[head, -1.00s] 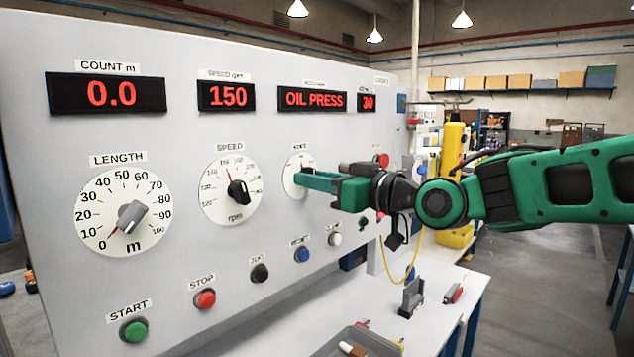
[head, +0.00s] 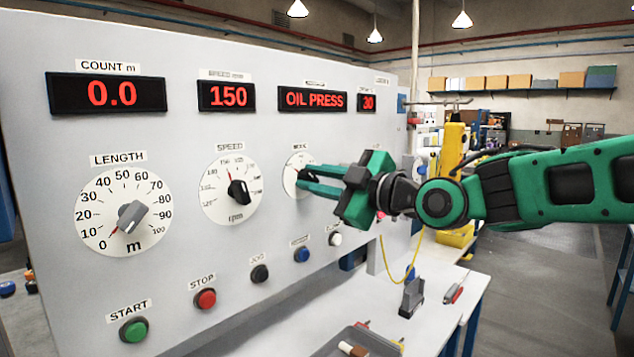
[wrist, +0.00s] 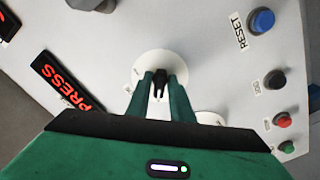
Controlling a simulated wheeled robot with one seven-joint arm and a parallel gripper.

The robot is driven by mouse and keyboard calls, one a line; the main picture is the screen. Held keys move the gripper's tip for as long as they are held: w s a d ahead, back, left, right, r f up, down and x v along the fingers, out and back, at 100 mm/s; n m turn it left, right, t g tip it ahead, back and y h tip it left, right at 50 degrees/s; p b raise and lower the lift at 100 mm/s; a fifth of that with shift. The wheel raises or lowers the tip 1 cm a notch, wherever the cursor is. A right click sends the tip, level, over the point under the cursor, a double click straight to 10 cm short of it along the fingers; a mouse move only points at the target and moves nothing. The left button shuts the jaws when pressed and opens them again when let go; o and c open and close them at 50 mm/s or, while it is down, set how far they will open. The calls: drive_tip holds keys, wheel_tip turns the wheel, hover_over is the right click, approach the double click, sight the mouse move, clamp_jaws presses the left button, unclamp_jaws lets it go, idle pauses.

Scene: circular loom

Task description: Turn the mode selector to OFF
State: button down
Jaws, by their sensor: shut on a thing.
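The mode selector is a white round dial (head: 291,176) under a small MODE label, to the right of the speed dial on the grey panel. My green gripper (head: 304,180) reaches it from the right, its fingers at the dial face. In the wrist view, my gripper (wrist: 161,92) has its two fingertips closed on the dark selector knob (wrist: 162,78) in the middle of the white dial (wrist: 152,65). The fingers hide much of the knob and dial, and I cannot read its setting.
The speed dial (head: 231,190) and length dial (head: 123,211) lie to the left. Below run several push buttons, including green START (head: 134,330), red STOP (head: 205,298) and blue RESET (head: 302,255). Displays sit above, one reading OIL PRESS (head: 312,100). A tray (head: 362,342) stands on the white table.

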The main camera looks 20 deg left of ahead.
drive_tip(key=c, duration=1.8)
unclamp_jaws()
drive_tip(key=shift+o, duration=0.2)
drive_tip(key=v, duration=0.7)
